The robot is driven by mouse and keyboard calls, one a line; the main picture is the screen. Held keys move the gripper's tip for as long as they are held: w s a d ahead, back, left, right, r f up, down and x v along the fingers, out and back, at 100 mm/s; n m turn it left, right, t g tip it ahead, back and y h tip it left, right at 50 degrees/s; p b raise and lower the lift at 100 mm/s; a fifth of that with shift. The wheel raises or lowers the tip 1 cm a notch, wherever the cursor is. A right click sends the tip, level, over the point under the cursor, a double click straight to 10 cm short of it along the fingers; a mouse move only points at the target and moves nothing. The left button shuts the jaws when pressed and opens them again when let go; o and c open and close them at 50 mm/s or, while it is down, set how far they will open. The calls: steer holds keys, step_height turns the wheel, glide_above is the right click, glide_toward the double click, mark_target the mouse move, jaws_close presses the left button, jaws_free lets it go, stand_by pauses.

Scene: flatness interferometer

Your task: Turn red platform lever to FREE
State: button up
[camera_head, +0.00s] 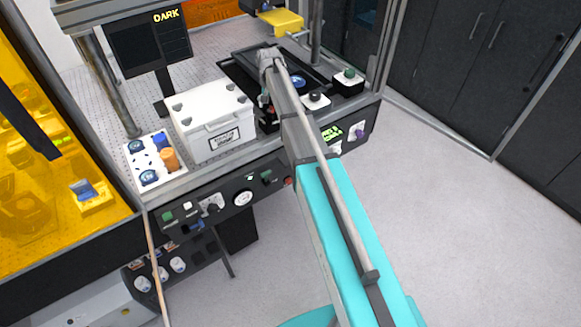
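My arm reaches from the lower right to the bench, and its wrist end is over the dark stage area (238,68) at the back. My gripper (266,100) seems to point down there beside the arm. It is small and mostly hidden, so its fingers cannot be made out. A small red part (287,182) shows on the front control panel (225,199), right at the left edge of my arm. I cannot tell whether it is the red platform lever or how it is set. No FREE label is readable. My arm covers part of the panel.
A white lidded box (215,115) and a white tray (143,172) with blue-topped items and an orange cylinder stand left of my arm. A monitor reading DARK (148,45) is behind. Small knobbed boxes (348,82) sit right of the wrist. The floor (450,220) at right is clear.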

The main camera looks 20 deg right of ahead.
steer(key=a+n, duration=0.1)
steer(key=n, duration=0.1)
steer(key=shift+w+a+n, duration=0.1)
steer(key=shift+w+n, duration=0.05)
steer(key=shift+n, duration=0.15)
steer(key=shift+r+p, duration=0.35)
steer(key=shift+p, duration=0.05)
step_height(320, 180, up, 13)
steer(key=p, duration=1.3)
steer(key=s+f+b, duration=0.3)
steer(key=s, duration=0.8)
steer(key=s+f+n+b, duration=0.1)
steer(key=s+f+b, duration=0.3)
steer(key=s, duration=0.7)
steer(key=s+a+f+b, duration=0.1)
steer(key=s+f+b, duration=0.3)
steer(key=s, duration=0.7)
steer(key=shift+s+f+n, duration=0.15)
steer(key=shift+s+n, duration=0.05)
steer(key=shift+n, duration=0.2)
steer(key=shift+s, duration=0.1)
